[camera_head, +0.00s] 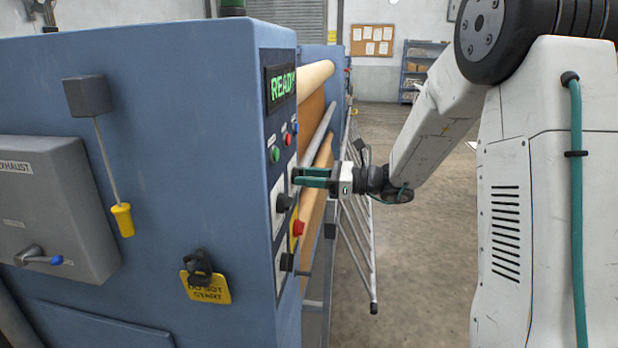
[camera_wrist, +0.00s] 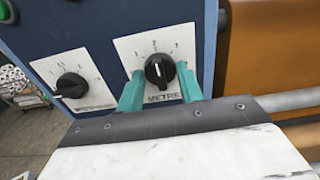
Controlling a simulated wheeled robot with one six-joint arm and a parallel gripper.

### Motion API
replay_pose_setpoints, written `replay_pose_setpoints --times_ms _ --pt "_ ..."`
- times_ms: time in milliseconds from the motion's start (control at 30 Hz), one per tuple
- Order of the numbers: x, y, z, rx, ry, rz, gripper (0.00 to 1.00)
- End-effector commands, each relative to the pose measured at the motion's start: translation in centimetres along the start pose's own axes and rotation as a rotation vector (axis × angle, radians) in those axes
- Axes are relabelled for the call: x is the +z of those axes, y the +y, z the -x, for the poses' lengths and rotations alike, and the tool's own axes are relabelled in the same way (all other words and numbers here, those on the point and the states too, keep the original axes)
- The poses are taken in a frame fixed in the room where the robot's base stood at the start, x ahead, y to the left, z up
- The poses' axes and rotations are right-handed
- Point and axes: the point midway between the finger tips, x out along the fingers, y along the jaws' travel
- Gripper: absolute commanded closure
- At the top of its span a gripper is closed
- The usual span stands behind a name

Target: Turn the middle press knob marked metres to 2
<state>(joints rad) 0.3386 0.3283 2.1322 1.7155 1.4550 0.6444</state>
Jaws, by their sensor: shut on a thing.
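The metres knob (camera_wrist: 160,69) is black and round, on a white plate (camera_wrist: 130,44) with 1, 2 and 3 around its top and the label METRES below, partly covered. Its white pointer line looks roughly upright, near the 2; I cannot tell the exact setting. My gripper (camera_wrist: 160,80) is shut on this knob, one teal finger at its left and one at its right. In the head view my gripper (camera_head: 297,177) reaches the press panel from the right, its fingers hiding most of the knob.
In the wrist view another black knob (camera_wrist: 71,86) sits on a plate at the left. Floor at right (camera_head: 420,260) is clear.

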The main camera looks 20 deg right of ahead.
Motion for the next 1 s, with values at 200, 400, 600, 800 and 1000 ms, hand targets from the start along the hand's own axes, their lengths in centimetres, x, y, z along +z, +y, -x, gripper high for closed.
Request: replay_pose_setpoints --times_ms 200,400,600,800,1000 --pt "-0.15 0.03 0.07 0.000 0.002 -0.030 0.86" --pt "-0.15 0.04 0.07 0.000 0.002 -0.032 0.86" --pt "-0.15 0.03 0.07 0.000 0.002 -0.031 0.52" --pt "-0.08 0.04 -0.01 0.001 0.001 -0.030 0.42" --pt "-0.05 -0.02 0.52 -0.001 0.001 -0.029 0.42"
